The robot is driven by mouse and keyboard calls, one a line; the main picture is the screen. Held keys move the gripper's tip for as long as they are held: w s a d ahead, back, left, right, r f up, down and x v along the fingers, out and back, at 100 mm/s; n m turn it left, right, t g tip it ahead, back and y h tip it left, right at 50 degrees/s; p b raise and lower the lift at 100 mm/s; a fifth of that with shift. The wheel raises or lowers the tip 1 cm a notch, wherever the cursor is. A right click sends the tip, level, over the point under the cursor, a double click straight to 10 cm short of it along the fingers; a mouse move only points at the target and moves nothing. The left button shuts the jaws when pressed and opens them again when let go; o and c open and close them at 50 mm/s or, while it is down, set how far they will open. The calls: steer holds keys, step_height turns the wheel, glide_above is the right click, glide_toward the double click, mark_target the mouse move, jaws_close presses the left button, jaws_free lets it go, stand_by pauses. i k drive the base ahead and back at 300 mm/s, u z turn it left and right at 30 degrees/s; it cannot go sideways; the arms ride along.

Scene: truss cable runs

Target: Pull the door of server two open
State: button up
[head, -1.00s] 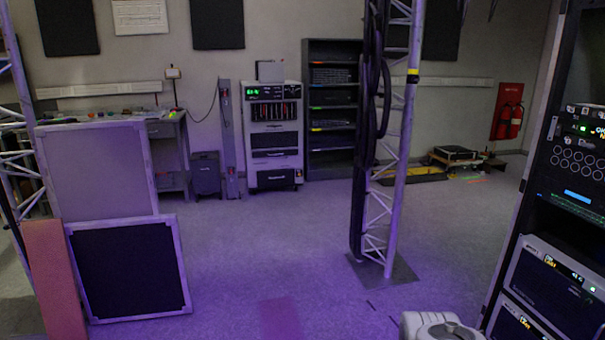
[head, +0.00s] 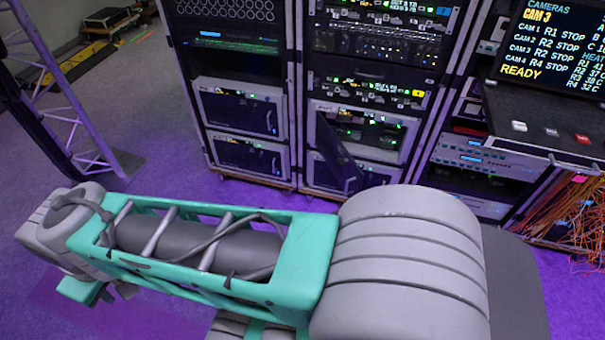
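Server units with dark fronts sit low in the racks in the head view. In the middle rack, the upper server (head: 382,132) has a dark door (head: 337,156) swung outward, showing green lights inside. Below it is another server (head: 376,176), partly hidden by that door. In the left rack, an upper server (head: 240,110) and a lower server (head: 248,157) have their fronts closed. Their labels are too small to tell which is server two. My arm crosses the lower picture, apart from the racks in view.
A monitor (head: 555,45) stands above a control desk (head: 558,137) at the right, with loose orange cables (head: 570,215) beneath. A truss (head: 72,110) stands at the left. Purple-lit floor (head: 160,100) is open between the truss and racks.

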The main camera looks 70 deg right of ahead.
mark_target(350, 176)
steer(key=u, duration=0.9)
steer(key=k, duration=1.1)
steer(key=z, duration=1.25)
steer(key=i, duration=0.5)
steer(key=u, duration=0.05)
